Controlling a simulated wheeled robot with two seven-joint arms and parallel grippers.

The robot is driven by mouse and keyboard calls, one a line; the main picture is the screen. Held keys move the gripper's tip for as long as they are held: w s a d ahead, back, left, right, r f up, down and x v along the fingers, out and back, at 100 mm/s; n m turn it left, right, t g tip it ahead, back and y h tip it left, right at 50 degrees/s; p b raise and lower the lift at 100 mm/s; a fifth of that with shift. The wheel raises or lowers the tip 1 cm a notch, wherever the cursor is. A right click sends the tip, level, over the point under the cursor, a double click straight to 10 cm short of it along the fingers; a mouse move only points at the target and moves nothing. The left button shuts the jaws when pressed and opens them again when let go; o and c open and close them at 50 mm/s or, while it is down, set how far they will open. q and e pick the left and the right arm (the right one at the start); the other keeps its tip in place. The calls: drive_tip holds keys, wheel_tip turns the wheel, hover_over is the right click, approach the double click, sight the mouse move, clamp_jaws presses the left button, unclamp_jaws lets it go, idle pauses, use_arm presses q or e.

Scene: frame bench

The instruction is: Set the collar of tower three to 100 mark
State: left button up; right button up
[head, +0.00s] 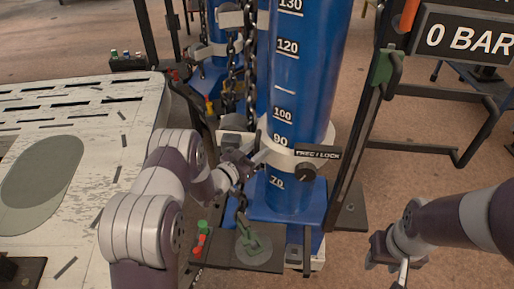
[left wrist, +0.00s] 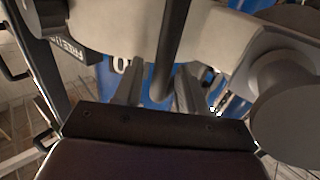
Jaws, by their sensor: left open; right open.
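A blue tower (head: 297,65) with white scale marks stands in the middle of the head view. Its pale collar (head: 277,152) wraps it between the 90 and 70 marks, below the 100 mark. A FREE/LOCK plate (head: 318,154) and a dark round knob (head: 306,172) are on the collar's front; the knob's setting is too small to tell. No tower number is readable. My left gripper (head: 258,160) is open at the collar's left side. In the left wrist view its fingers (left wrist: 160,88) stand either side of a dark bar (left wrist: 171,45). My right gripper (head: 388,268) is open and empty, lower right.
Chains (head: 232,70) hang left of the tower, and another blue tower (head: 217,30) stands behind. A dark upright post (head: 352,140) and a 0 BAR display (head: 468,38) are at right. A pale slotted table (head: 90,150) fills the left. Floor is clear at lower right.

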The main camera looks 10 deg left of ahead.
sight(257, 140)
use_arm(q)
drive_tip(key=shift+w+d, duration=0.1)
drive_tip(key=shift+w, duration=0.1)
clamp_jaws()
drive_tip(key=r+p, duration=0.2)
drive_tip(key=r, duration=0.1)
drive_tip(key=r+p, duration=0.1)
drive_tip(key=r, duration=0.1)
drive_tip(key=shift+w+r, duration=0.15)
drive_tip(key=shift+w, duration=0.15)
drive_tip(key=r, duration=0.1)
drive_tip(key=r+p, duration=0.1)
drive_tip(key=r, duration=0.1)
drive_tip(key=r+p, duration=0.1)
drive_tip(key=r, duration=0.1)
drive_tip(key=shift+s+r, duration=0.1)
drive_tip(key=shift+s, duration=0.3)
drive_tip(key=shift+w, duration=0.1)
unclamp_jaws()
drive_tip(key=shift+f, duration=0.2)
